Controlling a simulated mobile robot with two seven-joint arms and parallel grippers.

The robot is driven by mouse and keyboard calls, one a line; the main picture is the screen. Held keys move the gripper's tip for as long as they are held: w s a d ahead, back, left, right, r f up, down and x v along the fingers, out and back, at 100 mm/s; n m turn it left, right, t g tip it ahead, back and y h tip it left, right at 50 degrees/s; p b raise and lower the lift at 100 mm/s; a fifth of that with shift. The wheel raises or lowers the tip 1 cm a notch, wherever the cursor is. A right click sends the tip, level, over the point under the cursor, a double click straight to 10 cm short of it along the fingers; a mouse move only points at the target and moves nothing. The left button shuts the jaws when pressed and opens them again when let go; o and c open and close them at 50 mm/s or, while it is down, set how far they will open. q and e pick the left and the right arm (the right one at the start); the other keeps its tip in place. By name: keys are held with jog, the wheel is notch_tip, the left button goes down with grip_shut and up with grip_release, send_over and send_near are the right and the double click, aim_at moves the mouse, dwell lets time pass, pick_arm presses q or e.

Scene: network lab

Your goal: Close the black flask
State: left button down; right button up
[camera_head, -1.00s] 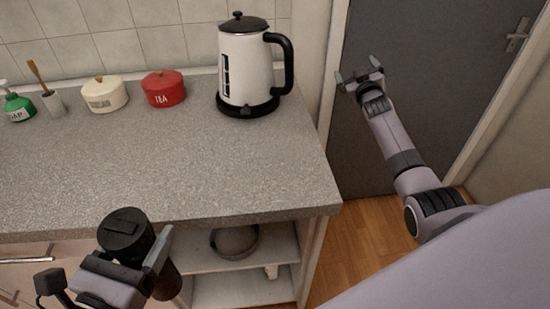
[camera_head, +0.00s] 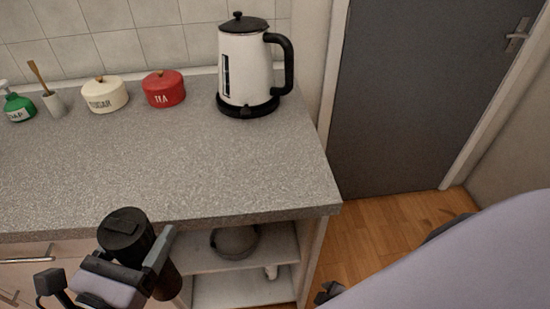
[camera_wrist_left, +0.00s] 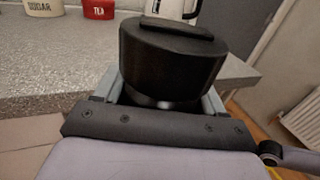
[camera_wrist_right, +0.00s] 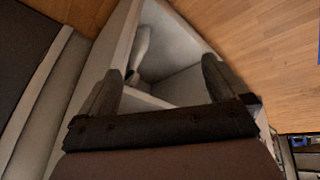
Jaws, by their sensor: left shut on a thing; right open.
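The black flask (camera_head: 122,231) stands roughly upright in front of the counter edge, held off the counter by my left gripper (camera_head: 138,252), which is shut around its body. Its black cap with a raised bar (camera_wrist_left: 172,45) fills the upper middle of the left wrist view. A lighter band shows just under the cap; I cannot tell how tightly the cap sits. My right gripper (camera_wrist_right: 160,88) is open and empty in the right wrist view, low by the shelf unit. Only a dark bit of it shows at the bottom of the head view (camera_head: 328,292).
The grey counter (camera_head: 160,160) is mostly clear. A white kettle (camera_head: 243,70), red tea tin (camera_head: 163,92), cream sugar tin (camera_head: 105,96) and green soap bottle (camera_head: 17,108) stand along its back. Open shelves (camera_head: 240,285) hold a rounded pot (camera_head: 235,241). A grey door (camera_head: 420,100) is right.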

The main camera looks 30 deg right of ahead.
jog(key=w+a+r+m+t, duration=0.1)
jog(key=a+r+m+t, duration=0.1)
jog(key=r, duration=0.6)
jog(key=w+a+r+m+t+y, duration=0.1)
jog(key=a+r+m+t, duration=0.1)
jog(key=r, duration=0.6)
jog(key=shift+w+a+m+t, duration=0.15)
jog(key=shift+m+t, duration=0.15)
jog(key=shift+t, duration=0.6)
